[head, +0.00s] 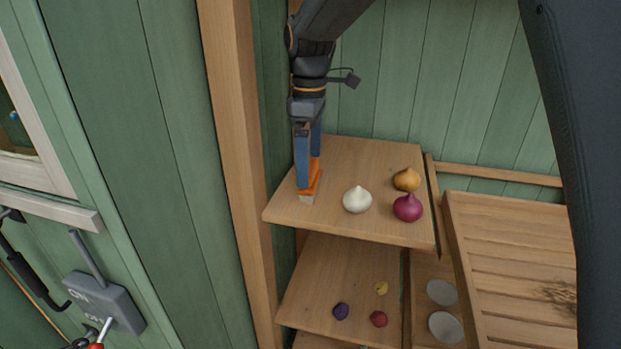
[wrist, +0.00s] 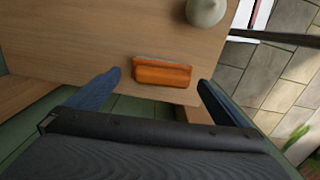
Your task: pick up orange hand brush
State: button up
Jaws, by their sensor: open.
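The orange hand brush (head: 313,181) lies on the top wooden shelf (head: 352,158), near its left front corner. In the wrist view the brush (wrist: 162,74) is an orange block with a pale strip along its far side, close to the shelf edge. My gripper (head: 308,188) points down over the brush, and its blue fingers partly hide it in the head view. In the wrist view my gripper (wrist: 160,78) is open, with one finger to each side of the brush and visible gaps between. I cannot tell the exact height of the fingertips above the shelf.
A white bulb (head: 357,200) sits just right of the brush. A yellow onion (head: 407,180) and a red onion (head: 408,208) stand farther right. A wooden post (head: 238,150) rises left of the shelf.

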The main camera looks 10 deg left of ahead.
jog(key=shift+s+d+f+p, duration=0.15)
jog(key=shift+f+p, duration=0.6)
jog(key=shift+f, duration=1.4)
jog(key=c, duration=0.9)
jog(key=shift+r+b, duration=1.4)
jog(key=shift+r, duration=3.7)
jog(key=shift+c, duration=0.2)
jog(key=o, duration=0.4)
jog(key=shift+c, duration=1.3)
jog(key=shift+f, duration=0.1)
